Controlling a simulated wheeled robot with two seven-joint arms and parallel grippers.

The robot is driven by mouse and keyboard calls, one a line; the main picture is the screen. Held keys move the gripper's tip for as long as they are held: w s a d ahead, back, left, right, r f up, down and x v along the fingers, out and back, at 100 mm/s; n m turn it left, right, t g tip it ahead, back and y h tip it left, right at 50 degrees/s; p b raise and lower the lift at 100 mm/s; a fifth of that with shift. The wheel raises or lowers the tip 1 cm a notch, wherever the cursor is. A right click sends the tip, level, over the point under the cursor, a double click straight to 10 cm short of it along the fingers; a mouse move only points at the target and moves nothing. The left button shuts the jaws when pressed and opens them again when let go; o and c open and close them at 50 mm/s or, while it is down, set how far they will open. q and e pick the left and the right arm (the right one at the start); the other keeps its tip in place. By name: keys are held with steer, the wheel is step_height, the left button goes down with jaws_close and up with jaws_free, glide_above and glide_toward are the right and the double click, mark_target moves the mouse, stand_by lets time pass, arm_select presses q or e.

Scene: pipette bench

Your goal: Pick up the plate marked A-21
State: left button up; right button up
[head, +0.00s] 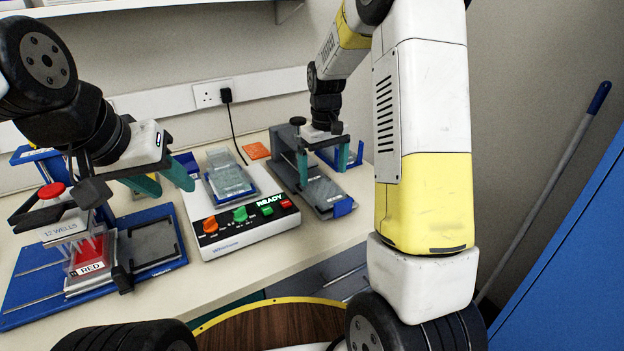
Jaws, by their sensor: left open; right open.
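No A-21 marking is legible in the head view. A clear plate (229,179) sits in the blue-edged holder on top of the white shaker with the READY display (240,228). My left gripper (162,181) is open and empty, to the left of the shaker, its teal fingers above the bench. My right gripper (323,160) is open above the grey stand (317,205) right of the shaker. Its teal fingers are apart over a flat greyish item on that stand; whether that is a plate I cannot tell.
A blue base (28,287) at left carries a red-knobbed "12 WELLS" device (64,228) and a red block labelled RED (90,262). An orange card (256,151) lies behind the shaker. The front strip of bench (190,305) is clear.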

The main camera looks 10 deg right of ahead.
mark_target(324, 190)
step_height(324, 190, down, 5)
steer(key=shift+s, duration=0.1)
steer(key=c, duration=1.4)
